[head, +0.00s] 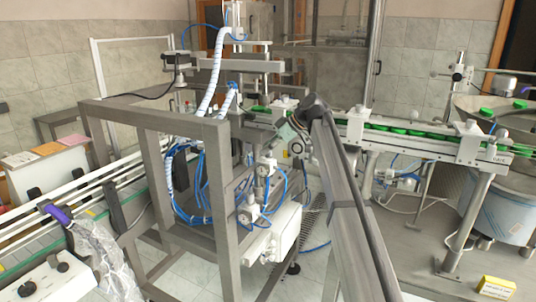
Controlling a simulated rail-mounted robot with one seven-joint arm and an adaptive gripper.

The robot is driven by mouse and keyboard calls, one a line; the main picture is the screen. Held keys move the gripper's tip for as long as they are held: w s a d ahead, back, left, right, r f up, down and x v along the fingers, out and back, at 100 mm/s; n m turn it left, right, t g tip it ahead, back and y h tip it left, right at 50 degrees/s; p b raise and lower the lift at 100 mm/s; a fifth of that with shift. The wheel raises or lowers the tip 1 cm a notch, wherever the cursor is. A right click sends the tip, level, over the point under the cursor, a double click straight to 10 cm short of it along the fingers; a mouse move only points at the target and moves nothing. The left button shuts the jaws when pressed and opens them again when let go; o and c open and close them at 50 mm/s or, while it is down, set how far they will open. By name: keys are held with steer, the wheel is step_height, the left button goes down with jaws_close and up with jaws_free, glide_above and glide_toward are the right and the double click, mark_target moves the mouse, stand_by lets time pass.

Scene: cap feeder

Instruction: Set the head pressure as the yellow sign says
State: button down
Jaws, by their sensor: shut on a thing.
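The yellow sign (497,287) is at the lower right; its print is too small to read. Pressure regulators with small round gauges are fixed to the grey machine frame: an upper one (265,168) and a lower one (247,214). Their dial readings are too small to make out. My gripper (276,142) is just above and right of the upper regulator, at the end of my arm coming from the lower right. It is shut on a small part at the regulators, probably a knob, which the gripper mostly hides.
Blue air hoses (190,205) hang in loops inside the grey frame (160,122). A white box (287,232) is below the regulators. A conveyor with green caps (405,131) runs to the right. Another conveyor (90,212) runs along the left.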

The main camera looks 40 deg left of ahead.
steer(key=shift+n+g+h+b, duration=0.95)
steer(key=shift+n+g, duration=0.35)
steer(key=shift+n, duration=0.8)
steer(key=shift+f, duration=0.1)
steer(key=c, duration=0.9)
jaws_free()
